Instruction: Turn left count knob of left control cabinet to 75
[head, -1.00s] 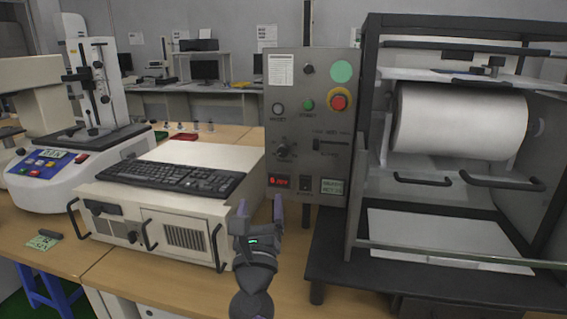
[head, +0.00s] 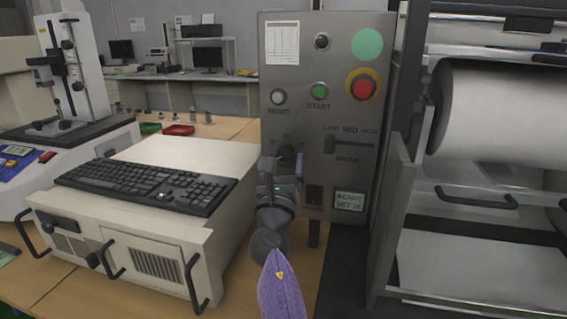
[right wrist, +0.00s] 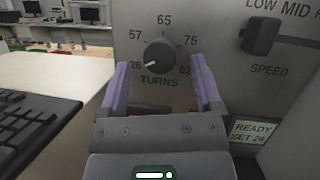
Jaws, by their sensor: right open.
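The count knob (right wrist: 160,56), dark and round, sits on the grey panel of the control cabinet (head: 338,225). In the right wrist view its white pointer aims lower left at 26; the scale around it reads 26, 57, 65, 75 and 92, with TURNS below. My right gripper (right wrist: 160,70) is open, its purple fingers on either side of the knob in that view; contact is not clear. In the head view the right gripper (head: 281,163) partly covers the knob. The display (head: 349,201) reads READY SET 26. My left gripper is not in view.
The speed slider (right wrist: 261,35) is right of the knob. Above are the green START button (head: 319,91) and the red stop button (head: 363,88). A beige box with a keyboard (head: 147,187) stands close on the left; a black frame with a white roll (head: 490,110) is on the right.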

